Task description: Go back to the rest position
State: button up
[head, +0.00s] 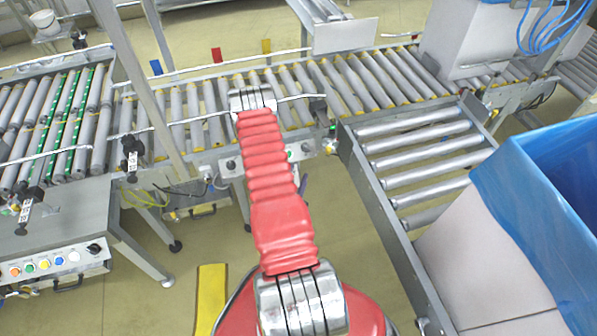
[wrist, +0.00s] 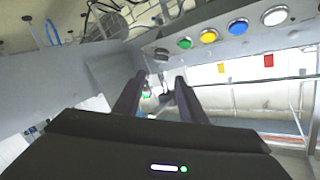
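My gripper (wrist: 160,84) shows in the wrist view as two dark fingers standing apart with a gap between them. Nothing is held in the gap. In the head view my red-sleeved arm reaches forward over the floor toward the roller conveyor (head: 205,100), and its far end hides the gripper. A cardboard box (head: 480,262) with a blue liner (head: 536,205) stands at the right of the head view.
A panel with green, yellow, blue (wrist: 238,27) and white buttons lies beyond the fingers in the wrist view. In the head view a button box (head: 55,262) is at lower left, and a side roller conveyor (head: 418,140) runs toward the box.

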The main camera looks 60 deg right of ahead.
dwell(0.7)
jog(key=s+a+f+n+g+y, duration=0.1)
jog(key=a+f+y, duration=0.25)
jog(key=f, duration=0.25)
jog(key=s+a+f+n+g+y, duration=0.1)
jog(key=a+f+y, duration=0.25)
jog(key=f, duration=0.25)
jog(key=w+a+r+n+y, duration=0.4)
jog(key=w+a+y, duration=0.2)
jog(key=a, duration=0.2)
jog(key=w+a+r+n+y, duration=0.25)
jog(key=a+r, duration=0.35)
jog(key=r, duration=0.4)
jog(key=w+a+r+n+y, duration=0.1)
jog(key=w+a+r+n, duration=0.25)
jog(key=a+r, duration=0.45)
jog(key=s+a+r+n+t, duration=0.1)
jog(key=a+r, duration=0.4)
jog(key=r, duration=0.6)
jog(key=s+a+r+n+t, duration=0.1)
jog(key=s+a+r+n, duration=0.2)
jog(key=r, duration=0.8)
jog(key=s+a+r+n+t, duration=0.2)
jog(key=a+r+n, duration=0.3)
jog(key=a+r, duration=0.3)
notch_tip(320, 180, up, 4)
jog(key=shift+s+f, duration=0.1)
jog(key=shift+s, duration=0.25)
